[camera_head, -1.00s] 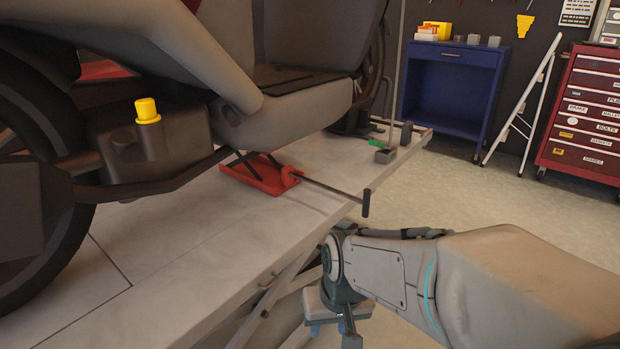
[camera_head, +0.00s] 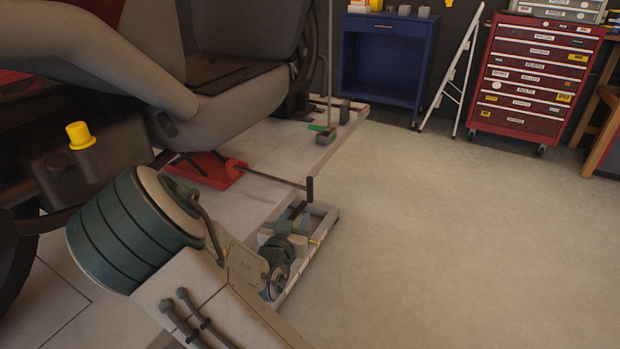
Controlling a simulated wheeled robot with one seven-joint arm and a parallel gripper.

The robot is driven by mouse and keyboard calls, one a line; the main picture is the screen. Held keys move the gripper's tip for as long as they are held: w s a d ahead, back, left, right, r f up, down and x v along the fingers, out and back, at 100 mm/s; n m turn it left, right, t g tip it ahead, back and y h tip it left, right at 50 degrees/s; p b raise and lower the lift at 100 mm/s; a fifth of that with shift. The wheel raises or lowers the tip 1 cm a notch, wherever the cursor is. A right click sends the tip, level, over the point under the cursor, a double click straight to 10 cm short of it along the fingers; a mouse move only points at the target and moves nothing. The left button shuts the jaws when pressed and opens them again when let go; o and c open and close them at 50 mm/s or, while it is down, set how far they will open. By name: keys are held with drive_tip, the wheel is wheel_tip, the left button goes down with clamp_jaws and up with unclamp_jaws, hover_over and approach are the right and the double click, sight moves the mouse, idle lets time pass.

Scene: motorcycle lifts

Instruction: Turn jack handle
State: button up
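The red jack (camera_head: 205,170) sits on the grey lift platform under the motorcycle (camera_head: 215,105). Its thin handle rod (camera_head: 272,178) runs right to a dark upright grip (camera_head: 310,189) at the platform's edge. My arm reaches in from the lower left and covers part of the platform. My gripper (camera_head: 305,217) is just below the grip in the picture, close to it; whether they touch I cannot tell. The fingers are small and partly hidden by my wrist, so their opening is unclear.
The lift platform (camera_head: 265,150) extends back to a small green-and-grey fitting (camera_head: 322,132). A blue cabinet (camera_head: 385,60), a white ladder (camera_head: 455,75) and a red tool chest (camera_head: 530,80) stand at the back. The floor (camera_head: 450,240) to the right is clear.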

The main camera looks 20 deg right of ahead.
sight(309, 185)
drive_tip(key=shift+t+h, duration=0.3)
drive_tip(key=shift+h, duration=0.1)
drive_tip(key=b+x, duration=0.1)
drive_tip(key=x, duration=0.3)
drive_tip(key=r+b+x, duration=0.1)
drive_tip(key=x, duration=0.4)
drive_tip(key=b+x, duration=0.1)
drive_tip(key=x, duration=0.4)
drive_tip(key=shift+r+b, duration=0.3)
drive_tip(key=shift+r, duration=0.05)
clamp_jaws()
